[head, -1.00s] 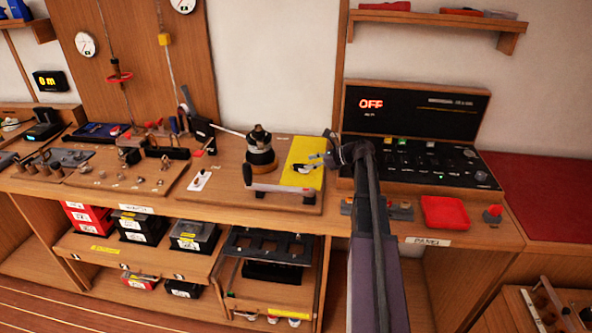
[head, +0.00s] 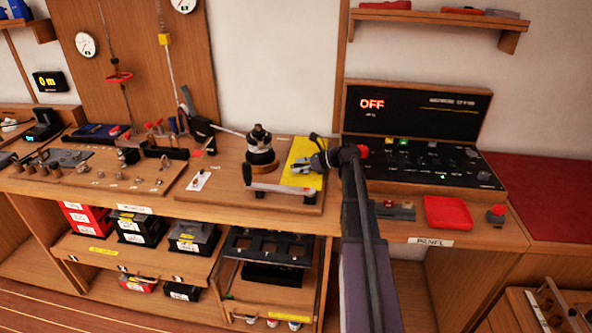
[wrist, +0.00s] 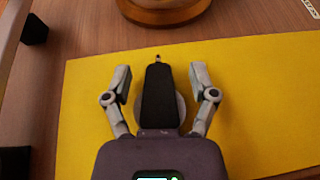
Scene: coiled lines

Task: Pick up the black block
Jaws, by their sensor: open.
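The black block (wrist: 158,95) is a long dark body, narrower at the top, with a small metal eye at its tip and a pale round disc showing behind its sides. In the wrist view it lies over the yellow mat (wrist: 260,100), between the two fingers of my gripper (wrist: 161,70). The fingers are open, one on each side, with yellow showing between them and the block. The block's lower end meets my purple gripper body in the picture. In the head view my gripper (head: 302,166) is over the yellow mat (head: 308,150) and mostly hides the block.
A black-and-brass winch (head: 260,152) stands just left of the mat. A pale bar (head: 282,189) runs along the board's front. The control panel reading OFF (head: 415,110) is at right, with a red tray (head: 447,212) before it.

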